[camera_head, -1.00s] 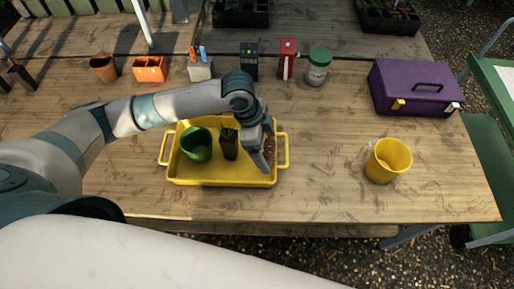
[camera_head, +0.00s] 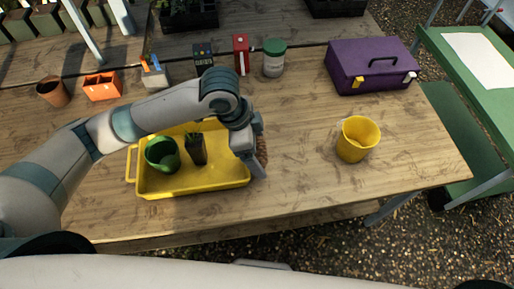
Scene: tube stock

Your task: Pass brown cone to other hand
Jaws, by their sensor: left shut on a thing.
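My left gripper (camera_head: 258,166) is at the right end of the yellow tray (camera_head: 195,187), with its arm reaching in from the left. It is shut on the brown cone (camera_head: 262,151), of which only a brown, rough sliver shows at the right of the fingers. The rest of the cone is hidden behind the gripper. My right gripper is not in view.
The tray holds a green pot (camera_head: 161,155) and a dark pot with a seedling (camera_head: 197,150). A yellow bucket (camera_head: 357,139) stands to the right, with clear table between. A purple toolbox (camera_head: 369,68), a green-lidded jar (camera_head: 274,60) and a red box (camera_head: 241,55) stand behind.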

